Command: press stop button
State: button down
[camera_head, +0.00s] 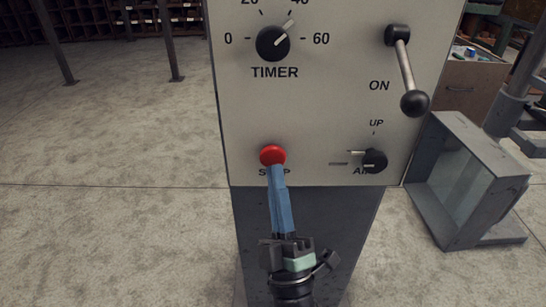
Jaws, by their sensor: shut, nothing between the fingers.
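The red stop button (272,154) sits at the lower left of the pale control panel (325,100). The label under it is partly covered by my fingers. My gripper (275,170) comes up from below with its blue fingers shut and nothing between them. The fingertips are at the lower edge of the red button in the picture. I cannot tell whether they touch it or are still a little in front of it.
The panel also has a timer knob (273,43), an ON lever (408,75) and a black AIR knob (373,161) right of the button. A grey metal frame (468,185) stands at the right. Open concrete floor (110,150) lies at the left.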

jog(key=shift+s, duration=0.15)
jog(key=s, duration=0.4)
jog(key=shift+s+p, duration=0.35)
jog(key=shift+s, duration=0.05)
dwell(0.4)
